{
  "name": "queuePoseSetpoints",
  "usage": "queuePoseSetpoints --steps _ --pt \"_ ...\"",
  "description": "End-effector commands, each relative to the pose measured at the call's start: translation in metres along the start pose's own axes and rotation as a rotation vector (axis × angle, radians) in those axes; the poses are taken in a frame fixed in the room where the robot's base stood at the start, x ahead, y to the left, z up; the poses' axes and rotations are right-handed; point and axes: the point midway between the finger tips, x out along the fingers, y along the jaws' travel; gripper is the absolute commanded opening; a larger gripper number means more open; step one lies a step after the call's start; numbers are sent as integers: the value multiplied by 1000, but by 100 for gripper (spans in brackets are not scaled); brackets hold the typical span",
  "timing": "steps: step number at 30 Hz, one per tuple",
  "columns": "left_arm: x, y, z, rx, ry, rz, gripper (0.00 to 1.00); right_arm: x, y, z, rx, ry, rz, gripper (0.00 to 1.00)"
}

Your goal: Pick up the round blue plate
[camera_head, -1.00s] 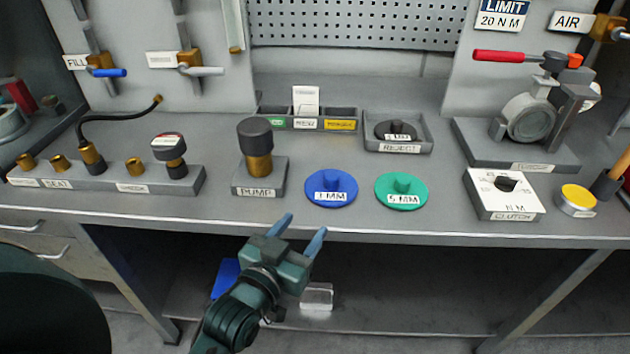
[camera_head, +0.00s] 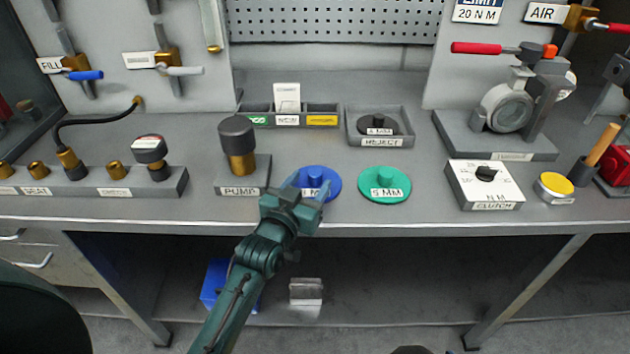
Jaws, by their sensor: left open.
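The round blue plate (camera_head: 329,181) lies on the grey workbench, with a raised knob in its middle and a white label ending in "MM". My left gripper (camera_head: 309,184) reaches in from below over the bench's front edge. It is open, with its fingertips over the left part of the plate and near the knob. The gripper hides the plate's lower left part. I cannot tell whether the fingers touch the knob. My right gripper is not in view.
A green round plate (camera_head: 385,186) labelled "5 MM" lies just right. The pump block (camera_head: 241,176) stands to the left. Behind are a three-part bin (camera_head: 288,118) and a reject tray (camera_head: 380,139) holding a dark plate. The clutch box (camera_head: 484,186) stands farther right.

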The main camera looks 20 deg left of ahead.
Motion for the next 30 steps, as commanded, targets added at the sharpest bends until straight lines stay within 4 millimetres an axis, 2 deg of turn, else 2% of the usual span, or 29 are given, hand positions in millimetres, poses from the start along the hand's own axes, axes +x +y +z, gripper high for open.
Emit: queuePoseSetpoints --steps 3,11,30 --pt "11 0 0 0 0 0 54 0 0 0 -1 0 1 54" --pt "12 0 0 0 0 0 52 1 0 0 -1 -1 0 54" --pt "12 0 0 0 0 0 0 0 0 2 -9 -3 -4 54"
